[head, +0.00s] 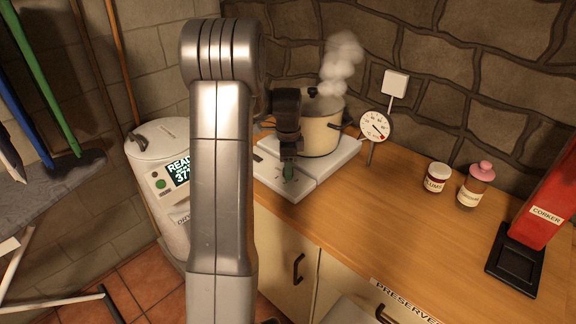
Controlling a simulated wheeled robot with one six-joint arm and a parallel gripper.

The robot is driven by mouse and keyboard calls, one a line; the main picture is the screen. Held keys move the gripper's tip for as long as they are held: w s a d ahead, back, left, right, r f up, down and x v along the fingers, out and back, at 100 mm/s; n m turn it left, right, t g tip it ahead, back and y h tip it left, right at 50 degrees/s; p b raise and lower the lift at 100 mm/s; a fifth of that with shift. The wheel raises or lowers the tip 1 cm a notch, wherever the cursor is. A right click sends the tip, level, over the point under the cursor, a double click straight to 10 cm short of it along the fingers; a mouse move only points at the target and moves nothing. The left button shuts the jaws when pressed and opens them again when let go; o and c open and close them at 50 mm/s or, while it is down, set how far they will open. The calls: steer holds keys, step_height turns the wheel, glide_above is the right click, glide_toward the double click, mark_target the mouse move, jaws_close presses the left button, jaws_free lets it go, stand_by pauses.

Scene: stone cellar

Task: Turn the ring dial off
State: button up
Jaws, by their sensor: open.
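A white hot plate (322,174) stands on the wooden counter with a lidded cream pot (322,130) on it. Steam rises from the pot. My gripper (288,155) is dark, points down and is open right at the dial. I cannot tell whether the fingers are around it or just above it, or touching it. My arm hides part of the hot plate's left side.
A round gauge (376,125) stands right of the pot. A plums jar (437,178), a pink-topped bottle (476,186) and a red corker (540,203) are farther right. A white canister with a display (160,170) stands at left. The counter's middle is clear.

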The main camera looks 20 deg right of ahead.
step_height(320, 180, up, 14)
stand_by(0.6)
steer(key=shift+f, duration=0.15)
step_height(320, 180, down, 14)
steer(key=shift+r, duration=0.1)
stand_by(0.4)
